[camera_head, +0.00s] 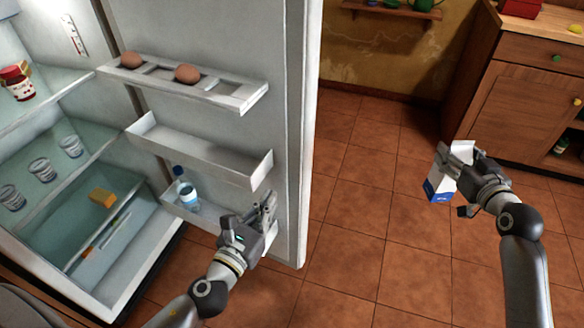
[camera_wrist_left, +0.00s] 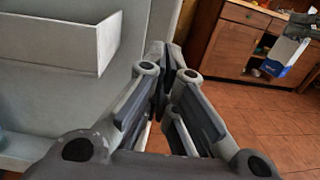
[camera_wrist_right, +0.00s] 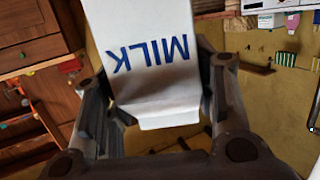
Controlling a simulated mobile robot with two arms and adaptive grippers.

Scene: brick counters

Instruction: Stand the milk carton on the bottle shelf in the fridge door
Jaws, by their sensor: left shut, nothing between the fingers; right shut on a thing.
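The milk carton (camera_head: 438,187), white with a blue end, is held in the air over the floor, tilted. My right gripper (camera_head: 455,165) is shut on it. In the right wrist view the carton (camera_wrist_right: 145,50) sits between the fingers with its MILK lettering upside down. The fridge door (camera_head: 303,130) stands open. Its lowest shelf (camera_head: 212,222) holds a clear bottle (camera_head: 188,195) with a blue cap; the middle door shelf (camera_head: 205,150) is empty. My left gripper (camera_head: 266,208) is shut and empty by the door's lower free edge, partly hiding the lowest shelf; contact is unclear.
Two eggs (camera_head: 187,73) sit in the top door rack. A wooden cabinet (camera_head: 520,105) stands at right. The tiled floor (camera_head: 365,190) between door and carton is clear.

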